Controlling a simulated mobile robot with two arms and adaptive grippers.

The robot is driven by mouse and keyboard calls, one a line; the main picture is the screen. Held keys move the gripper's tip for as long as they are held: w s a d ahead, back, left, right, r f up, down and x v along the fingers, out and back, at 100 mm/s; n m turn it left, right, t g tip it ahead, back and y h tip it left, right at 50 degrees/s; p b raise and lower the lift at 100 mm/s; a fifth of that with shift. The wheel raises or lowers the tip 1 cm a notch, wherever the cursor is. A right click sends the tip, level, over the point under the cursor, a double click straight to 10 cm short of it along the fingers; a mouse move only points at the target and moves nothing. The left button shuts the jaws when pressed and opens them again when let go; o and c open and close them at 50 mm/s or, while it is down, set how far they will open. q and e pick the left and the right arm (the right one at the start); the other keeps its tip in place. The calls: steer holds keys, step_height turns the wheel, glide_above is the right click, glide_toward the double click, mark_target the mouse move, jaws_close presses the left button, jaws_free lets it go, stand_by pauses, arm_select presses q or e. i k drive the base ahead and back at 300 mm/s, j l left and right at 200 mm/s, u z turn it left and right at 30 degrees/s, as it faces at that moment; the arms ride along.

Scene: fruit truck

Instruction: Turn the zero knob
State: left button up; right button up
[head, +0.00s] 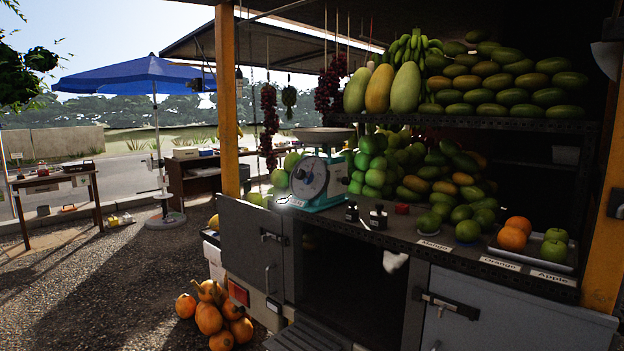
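A teal weighing scale (322,202) stands on the left end of the truck's counter (404,236). Its round dial (309,178) faces left and toward me. A shallow metal pan (324,134) sits on top of it. I cannot make out the zero knob at this size. Neither my left nor my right gripper is in the head view.
Two small dark bottles (378,217) and a red item (402,209) stand right of the scale. A tray (540,252) holds oranges and green apples. Green fruit is piled behind the scale. An open cabinet door (254,243) and pumpkins (209,319) are in front at left.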

mark_target(299, 174)
steer(key=i+j+z, duration=0.1)
steer(key=i+j, duration=0.3)
steer(key=j, duration=0.15)
steer(key=i+j, duration=0.4)
steer(key=j, duration=0.15)
steer(key=l+z, duration=0.05)
